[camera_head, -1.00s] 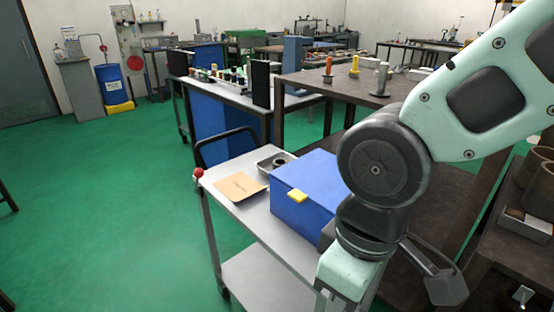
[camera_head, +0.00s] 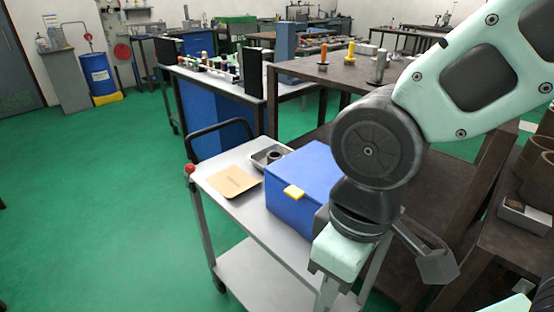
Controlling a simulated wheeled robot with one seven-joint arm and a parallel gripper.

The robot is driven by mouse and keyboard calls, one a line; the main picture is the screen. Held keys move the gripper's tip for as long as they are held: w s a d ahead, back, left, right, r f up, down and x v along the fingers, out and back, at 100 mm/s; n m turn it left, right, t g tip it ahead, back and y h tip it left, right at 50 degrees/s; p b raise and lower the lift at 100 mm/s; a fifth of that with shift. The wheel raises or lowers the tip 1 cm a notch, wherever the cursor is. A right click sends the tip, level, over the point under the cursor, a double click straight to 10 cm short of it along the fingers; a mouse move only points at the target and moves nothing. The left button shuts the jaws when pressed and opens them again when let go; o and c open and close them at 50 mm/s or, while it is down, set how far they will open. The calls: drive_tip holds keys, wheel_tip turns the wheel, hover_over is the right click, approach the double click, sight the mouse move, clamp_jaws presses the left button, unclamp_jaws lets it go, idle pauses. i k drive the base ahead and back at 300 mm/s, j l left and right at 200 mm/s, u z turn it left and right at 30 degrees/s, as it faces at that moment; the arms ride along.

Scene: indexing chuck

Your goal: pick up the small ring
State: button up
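A small metal tray (camera_head: 257,160) lies at the back of the grey cart. A small dark round piece (camera_head: 273,156) sits in it and looks like a ring, but it is too small to tell for sure. My arm reaches down from the upper right and bends in front of the cart's right side. My gripper's fingers are not visible, so I cannot see whether they are open or shut. The arm hides part of the blue box and the cart's right end.
A dark workbench (camera_head: 345,75) holds upright pegs behind. Green floor (camera_head: 90,210) is free at the left.

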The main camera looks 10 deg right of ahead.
sight(275, 159)
drive_tip(key=j+z, duration=0.15)
drive_tip(key=z, duration=0.2)
drive_tip(key=i+j+z, duration=0.15)
drive_tip(key=z, duration=0.25)
drive_tip(key=i+j+z, duration=0.1)
drive_tip(key=j+z, duration=0.2)
drive_tip(key=j, duration=0.55)
drive_tip(key=j+z, duration=0.35)
drive_tip(key=j, duration=0.5)
drive_tip(key=j+z, duration=0.15)
drive_tip(key=j, duration=2.8)
drive_tip(key=i+j, duration=0.25)
drive_tip(key=j, duration=0.25)
